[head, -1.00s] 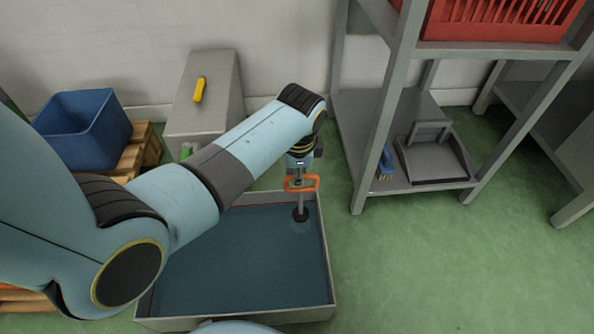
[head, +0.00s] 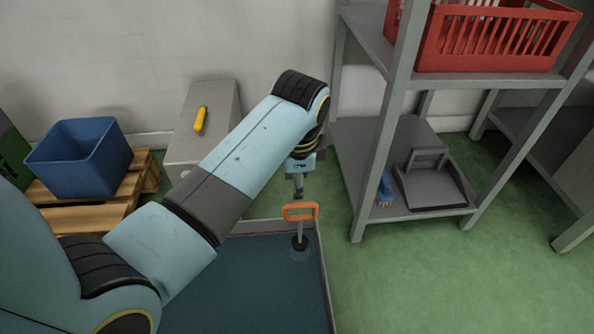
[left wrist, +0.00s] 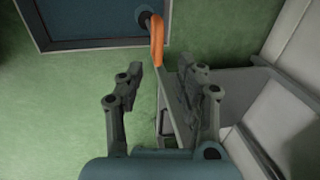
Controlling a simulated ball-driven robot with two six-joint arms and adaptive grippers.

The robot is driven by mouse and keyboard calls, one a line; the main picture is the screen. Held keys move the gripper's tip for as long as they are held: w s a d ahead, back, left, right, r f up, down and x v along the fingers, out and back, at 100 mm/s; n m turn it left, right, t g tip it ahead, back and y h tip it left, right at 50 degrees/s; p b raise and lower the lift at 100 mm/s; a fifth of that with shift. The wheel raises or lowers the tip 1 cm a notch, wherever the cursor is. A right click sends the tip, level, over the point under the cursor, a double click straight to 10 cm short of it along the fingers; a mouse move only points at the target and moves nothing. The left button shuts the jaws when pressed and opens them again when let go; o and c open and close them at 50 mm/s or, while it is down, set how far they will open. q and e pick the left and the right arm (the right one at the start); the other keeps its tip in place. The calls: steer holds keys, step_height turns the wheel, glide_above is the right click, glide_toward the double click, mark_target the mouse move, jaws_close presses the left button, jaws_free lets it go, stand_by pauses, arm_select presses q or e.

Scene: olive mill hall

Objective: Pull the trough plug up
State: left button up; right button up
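The trough plug has an orange loop handle (head: 301,211) on an upright grey rod, with a dark round foot (head: 300,243) in the trough. A paler ring shows around the foot. The trough (head: 325,280) has a grey rim and a dark blue surface inside; its near part is cut off by the frame. My left gripper (head: 298,192) points down just above the handle. In the left wrist view its two fingers (left wrist: 160,76) are spread with nothing held, and the orange handle (left wrist: 157,42) shows just beyond the tips. My right gripper is not in view.
A grey shelf rack (head: 362,200) stands close on the right, with a red crate (head: 495,40) above and a dustpan (head: 430,185) below. A grey box (head: 215,110) with a yellow item and a blue bin (head: 80,158) on a pallet stand at left.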

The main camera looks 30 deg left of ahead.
arm_select(q)
steer(key=shift+s+d+r, duration=0.15)
steer(key=shift+r, duration=0.8)
steer(key=shift+s+d+r, duration=0.1)
steer(key=shift+s+r, duration=0.05)
steer(key=shift+r, duration=0.75)
